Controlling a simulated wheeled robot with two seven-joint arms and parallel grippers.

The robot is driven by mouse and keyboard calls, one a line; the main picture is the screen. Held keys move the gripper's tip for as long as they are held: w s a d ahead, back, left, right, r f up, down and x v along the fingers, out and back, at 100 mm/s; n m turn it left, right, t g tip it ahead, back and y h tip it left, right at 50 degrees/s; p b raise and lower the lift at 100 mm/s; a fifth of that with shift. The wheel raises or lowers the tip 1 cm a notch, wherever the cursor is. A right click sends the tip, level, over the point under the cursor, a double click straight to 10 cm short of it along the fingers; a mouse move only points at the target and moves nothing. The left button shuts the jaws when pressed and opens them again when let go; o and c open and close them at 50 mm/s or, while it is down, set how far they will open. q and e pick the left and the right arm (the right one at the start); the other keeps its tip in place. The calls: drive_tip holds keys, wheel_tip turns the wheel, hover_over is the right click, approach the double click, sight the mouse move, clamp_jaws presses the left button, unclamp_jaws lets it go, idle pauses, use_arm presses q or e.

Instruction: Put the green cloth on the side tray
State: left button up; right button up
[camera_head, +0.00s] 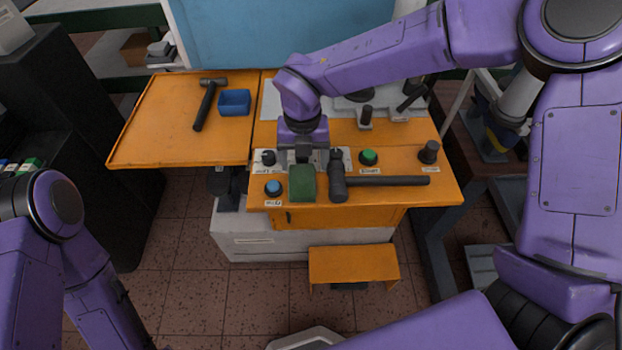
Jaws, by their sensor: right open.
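The green cloth (302,184) lies as a small folded block at the front edge of the orange bench, between a blue button and a dark hammer. My right gripper (304,157) is just behind and above it, pointing down and open. I cannot tell whether its fingers touch the cloth. The side tray (140,138) is the orange raised-edge surface to the left of the bench. My left arm shows at the lower left, but its gripper is not in view.
On the tray are a hammer (205,104) and a blue box (235,102); its front left is bare. On the bench, a hammer (385,182) lies right of the cloth, near a green button (369,157) and black knobs. A small orange step (353,262) is below.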

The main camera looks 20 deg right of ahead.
sight(303, 171)
drive_tip(key=shift+a+f, duration=0.2)
drive_tip(key=shift+f, duration=1.35)
drive_tip(key=shift+d, duration=0.1)
drive_tip(key=c, duration=0.9)
